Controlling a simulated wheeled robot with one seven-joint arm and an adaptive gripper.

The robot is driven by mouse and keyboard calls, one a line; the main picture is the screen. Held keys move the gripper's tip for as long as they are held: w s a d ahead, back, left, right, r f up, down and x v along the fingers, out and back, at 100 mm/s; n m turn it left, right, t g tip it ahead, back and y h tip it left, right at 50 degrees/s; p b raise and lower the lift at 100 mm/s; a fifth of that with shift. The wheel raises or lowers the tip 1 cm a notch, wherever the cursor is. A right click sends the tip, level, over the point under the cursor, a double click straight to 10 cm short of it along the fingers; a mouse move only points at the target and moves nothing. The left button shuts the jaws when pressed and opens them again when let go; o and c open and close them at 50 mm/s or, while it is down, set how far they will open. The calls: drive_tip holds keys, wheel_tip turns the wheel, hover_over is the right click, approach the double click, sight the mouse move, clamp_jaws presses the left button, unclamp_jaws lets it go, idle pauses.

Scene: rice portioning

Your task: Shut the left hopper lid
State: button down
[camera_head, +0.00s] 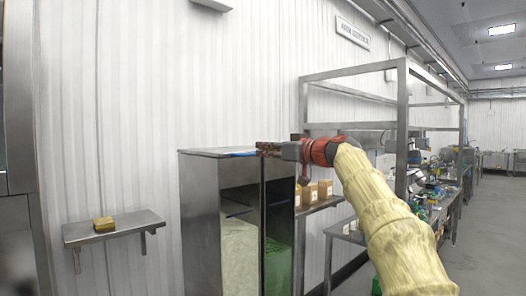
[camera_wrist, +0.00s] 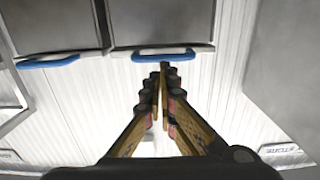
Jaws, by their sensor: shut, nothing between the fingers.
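The hopper cabinet (camera_head: 200,215) is a steel box against the white wall, with two front windows. Its left part shows pale contents, its right part green. The left hopper lid (camera_head: 205,152) looks flat along the cabinet top, with a bit of blue handle by my gripper (camera_head: 262,149). My gripper is shut and empty, at the top edge above the divider between the two parts. In the wrist view, my gripper's fingertips (camera_wrist: 161,72) are together just below a blue handle (camera_wrist: 155,55) on a steel panel. I cannot tell whether they touch it.
A second blue handle (camera_wrist: 48,62) shows at left in the wrist view. A wall shelf (camera_head: 130,228) with a yellow block (camera_head: 104,224) is left of the cabinet. A steel frame bench (camera_head: 402,130) and cardboard boxes (camera_head: 318,190) stand at right.

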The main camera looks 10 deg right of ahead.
drive_tip(key=s+d+f+m+g+h, duration=0.1)
drive_tip(key=s+d+f+m, duration=0.1)
drive_tip(key=f, duration=0.7)
drive_tip(key=s+d+f+m+g+h, duration=0.1)
drive_tip(key=s+d+f+m, duration=0.15)
drive_tip(key=f, duration=0.75)
drive_tip(key=s+f+m+g+h, duration=0.3)
drive_tip(key=s+f+g, duration=0.1)
drive_tip(key=s+f, duration=0.7)
drive_tip(key=s+f+g+h+p, duration=0.1)
drive_tip(key=s+f, duration=0.4)
drive_tip(key=s, duration=0.3)
drive_tip(key=s+f+m+g+h+p, duration=0.15)
drive_tip(key=s+f, duration=0.25)
drive_tip(key=s, duration=0.4)
drive_tip(key=s+f+g+h, duration=0.1)
drive_tip(key=s+f+g, duration=0.1)
drive_tip(key=s+f, duration=0.45)
drive_tip(key=s+r+n+t+h+p, duration=0.1)
drive_tip(key=s+r+n+p, duration=0.1)
drive_tip(key=s, duration=1.2)
drive_tip(key=shift+p, duration=0.75)
drive_tip(key=shift+h, duration=0.25)
